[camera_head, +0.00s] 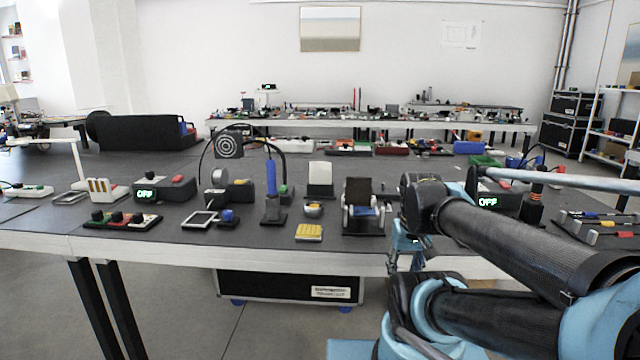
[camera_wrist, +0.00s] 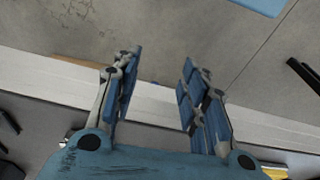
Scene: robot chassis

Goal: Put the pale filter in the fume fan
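A pale upright panel (camera_head: 320,176), which looks like the pale filter, stands in a dark base near the middle of the table in the head view. A dark square with concentric light rings (camera_head: 228,145), which may be the fume fan, stands raised behind the table's left-middle items; I cannot tell for sure. My gripper (camera_wrist: 162,62) is open and empty in the wrist view, its blue-padded fingers apart over the table's pale front edge and the floor. In the head view it is partly hidden by my arm, right of the panel and apart from it. The wrist view shows neither object.
On the table (camera_head: 160,231) stand a yellow pad (camera_head: 309,232), a blue-handled tool in a stand (camera_head: 271,178), a dark chair-like holder (camera_head: 358,190) and a box reading OFF (camera_head: 165,189). Loose arched cables rise near the ringed square.

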